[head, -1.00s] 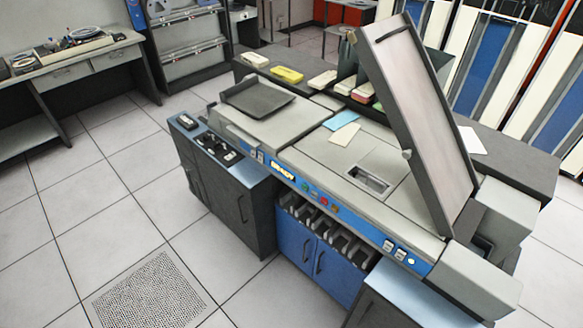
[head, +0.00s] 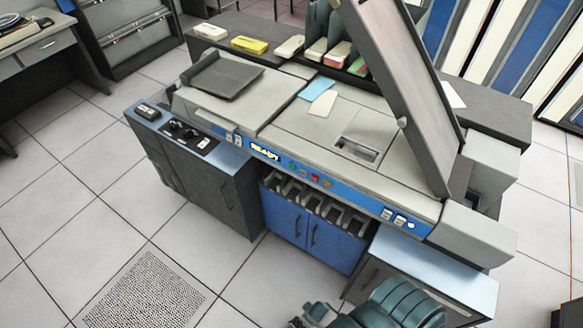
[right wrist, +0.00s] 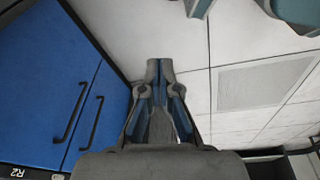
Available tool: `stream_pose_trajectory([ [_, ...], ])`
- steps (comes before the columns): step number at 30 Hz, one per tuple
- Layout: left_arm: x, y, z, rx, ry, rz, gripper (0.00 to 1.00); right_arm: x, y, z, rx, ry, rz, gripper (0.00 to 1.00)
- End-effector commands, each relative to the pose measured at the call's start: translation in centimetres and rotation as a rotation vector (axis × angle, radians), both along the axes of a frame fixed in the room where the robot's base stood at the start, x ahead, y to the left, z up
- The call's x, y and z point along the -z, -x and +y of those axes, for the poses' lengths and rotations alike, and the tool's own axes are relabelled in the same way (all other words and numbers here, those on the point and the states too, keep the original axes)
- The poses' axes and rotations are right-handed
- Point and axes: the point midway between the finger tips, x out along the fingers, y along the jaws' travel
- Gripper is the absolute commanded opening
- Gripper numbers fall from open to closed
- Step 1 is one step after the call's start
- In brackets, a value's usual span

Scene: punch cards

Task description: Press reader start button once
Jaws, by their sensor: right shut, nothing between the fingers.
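The card reader (head: 300,125) is a long grey machine with a blue control strip (head: 350,197) along its front. A lit READY sign (head: 265,153) shows on the strip. To its right is a row of small round buttons, with a green button (head: 292,166), a red button (head: 314,177) and an orange one (head: 326,183); their labels are too small to read. My right gripper (right wrist: 160,67) is shut and empty, over the floor beside the blue cabinet doors in the right wrist view. My right arm enters the head view at bottom right, apart from the buttons. My left gripper is out of view.
The reader's tall lid (head: 395,70) stands raised at right. Blue cabinet doors (head: 310,235) are below the strip, beside a grey cabinet (head: 215,195). A low grey-blue unit (head: 430,265) juts out at front right. Floor is clear at left, around a perforated tile (head: 145,290).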

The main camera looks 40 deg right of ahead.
Motion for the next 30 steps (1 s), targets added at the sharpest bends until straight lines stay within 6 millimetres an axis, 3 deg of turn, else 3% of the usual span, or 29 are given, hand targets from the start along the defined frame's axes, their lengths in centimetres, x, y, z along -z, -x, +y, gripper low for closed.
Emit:
stream_pose_trajectory([
  [5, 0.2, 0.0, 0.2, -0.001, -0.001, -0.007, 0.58, -4.5, -9.4, -2.0, 0.208, 0.032, -0.233, 0.00],
  [8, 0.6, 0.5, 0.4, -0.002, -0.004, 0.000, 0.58, -8.3, -15.2, -3.4, 0.350, 0.027, -0.403, 0.00],
  [15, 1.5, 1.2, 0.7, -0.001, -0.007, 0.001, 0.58, -20.1, -27.0, -6.3, 0.650, -0.089, -0.827, 0.00],
  [19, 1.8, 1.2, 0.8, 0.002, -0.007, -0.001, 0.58, -26.8, -31.3, -7.4, 0.766, -0.195, -1.030, 0.00],
  [24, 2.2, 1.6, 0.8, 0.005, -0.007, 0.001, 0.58, -33.2, -34.4, -8.3, 0.850, -0.319, -1.207, 0.00],
  [30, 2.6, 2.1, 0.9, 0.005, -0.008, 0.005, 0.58, -36.0, -35.5, -8.6, 0.882, -0.383, -1.282, 0.00],
])
